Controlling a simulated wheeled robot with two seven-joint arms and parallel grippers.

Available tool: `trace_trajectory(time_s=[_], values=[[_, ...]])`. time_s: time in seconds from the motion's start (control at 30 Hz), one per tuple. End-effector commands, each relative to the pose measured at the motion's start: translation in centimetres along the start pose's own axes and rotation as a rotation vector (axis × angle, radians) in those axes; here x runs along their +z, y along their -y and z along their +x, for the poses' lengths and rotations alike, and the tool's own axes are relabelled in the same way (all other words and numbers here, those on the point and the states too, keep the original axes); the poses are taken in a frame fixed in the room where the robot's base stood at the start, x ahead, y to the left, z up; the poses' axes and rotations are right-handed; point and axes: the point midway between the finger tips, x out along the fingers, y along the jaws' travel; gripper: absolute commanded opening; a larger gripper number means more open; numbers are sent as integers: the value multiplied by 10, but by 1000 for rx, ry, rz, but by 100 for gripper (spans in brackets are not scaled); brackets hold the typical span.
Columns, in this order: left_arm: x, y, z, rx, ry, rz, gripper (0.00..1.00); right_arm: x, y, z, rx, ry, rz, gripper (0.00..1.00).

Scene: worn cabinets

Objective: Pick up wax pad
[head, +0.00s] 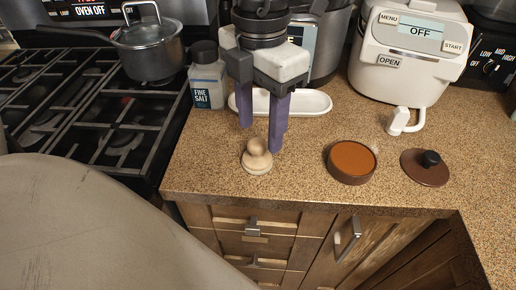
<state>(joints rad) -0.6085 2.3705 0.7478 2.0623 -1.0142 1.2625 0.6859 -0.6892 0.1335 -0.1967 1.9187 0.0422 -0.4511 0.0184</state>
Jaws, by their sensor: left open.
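The wax pad (351,160) is a round, dark-rimmed dish with an orange-brown top. It lies open on the speckled counter near the front edge. A brown round lid with a black knob (425,168) lies to its right, apart from it. My left gripper (261,137) has two purple fingers pointing down, spread apart and empty. It is to the left of the wax pad, over a wooden stamp with a round knob (257,156). Whether a finger touches the stamp I cannot tell. My right gripper is not in view.
A white oval tray (310,102) lies behind the gripper, with a salt jar (207,80) to its left. A white appliance (410,50) stands behind the wax pad. A gas stove (80,110) with a pot (148,50) is at left. Counter between stamp and wax pad is clear.

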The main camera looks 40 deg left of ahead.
Motion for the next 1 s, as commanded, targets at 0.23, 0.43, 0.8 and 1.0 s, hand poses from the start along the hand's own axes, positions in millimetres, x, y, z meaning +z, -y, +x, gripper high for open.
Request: trace_trajectory(time_s=[0.23, 0.43, 0.8, 1.0], values=[[-3, -7, 34, -4, -5, -1, 50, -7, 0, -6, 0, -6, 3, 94], [-2, -7, 50, -3, 1, -4, 50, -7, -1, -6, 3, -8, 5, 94], [-2, -7, 50, -2, 2, -4, 22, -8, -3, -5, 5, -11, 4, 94], [-2, -7, 50, -2, 2, -4, 6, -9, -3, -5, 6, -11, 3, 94]])
